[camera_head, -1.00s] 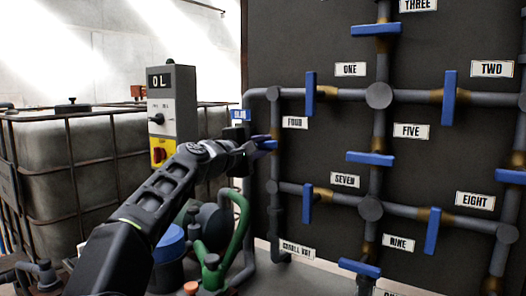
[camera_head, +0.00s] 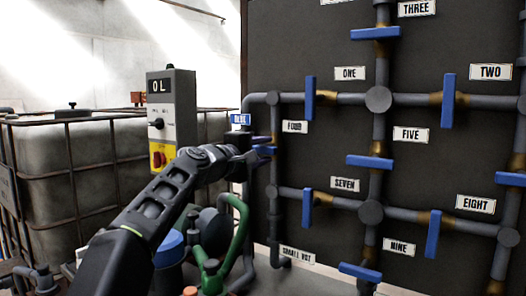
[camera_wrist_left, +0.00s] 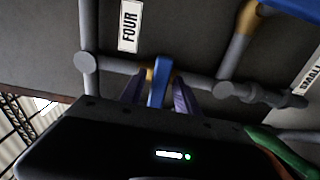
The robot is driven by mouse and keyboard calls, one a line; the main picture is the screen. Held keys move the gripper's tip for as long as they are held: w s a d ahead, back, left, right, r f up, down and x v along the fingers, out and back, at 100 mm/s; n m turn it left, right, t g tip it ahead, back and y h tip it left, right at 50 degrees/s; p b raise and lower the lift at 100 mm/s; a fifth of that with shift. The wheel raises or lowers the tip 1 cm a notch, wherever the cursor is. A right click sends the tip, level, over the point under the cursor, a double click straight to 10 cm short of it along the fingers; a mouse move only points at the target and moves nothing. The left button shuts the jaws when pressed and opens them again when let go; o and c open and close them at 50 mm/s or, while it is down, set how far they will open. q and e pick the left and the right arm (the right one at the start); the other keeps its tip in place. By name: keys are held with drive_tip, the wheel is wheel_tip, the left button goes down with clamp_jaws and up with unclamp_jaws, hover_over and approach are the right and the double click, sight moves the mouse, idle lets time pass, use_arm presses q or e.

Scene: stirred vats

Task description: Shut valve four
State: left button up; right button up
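Valve four is a blue handle (camera_head: 264,151) on the vertical pipe at the panel's left edge, beside the FOUR label (camera_head: 295,127). My left gripper (camera_head: 255,146) is at this handle in the head view, partly covering it. In the left wrist view, the blue handle (camera_wrist_left: 157,88) lies across its grey pipe near the brownish joint. The two dark fingers of my left gripper (camera_wrist_left: 158,94) stand on either side of it, with narrow gaps showing. The gripper looks open around the handle. My right gripper is not in view.
The dark panel (camera_head: 330,150) carries more blue valves, including the ONE valve (camera_head: 310,98) and SEVEN valve (camera_head: 307,208). A grey control box (camera_head: 172,110) and caged tank (camera_head: 100,165) stand left. Green pipework (camera_head: 240,230) is below my left arm.

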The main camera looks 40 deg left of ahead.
use_arm(q)
drive_tip(key=s+b, duration=0.1)
drive_tip(key=s, duration=0.7)
idle(0.8)
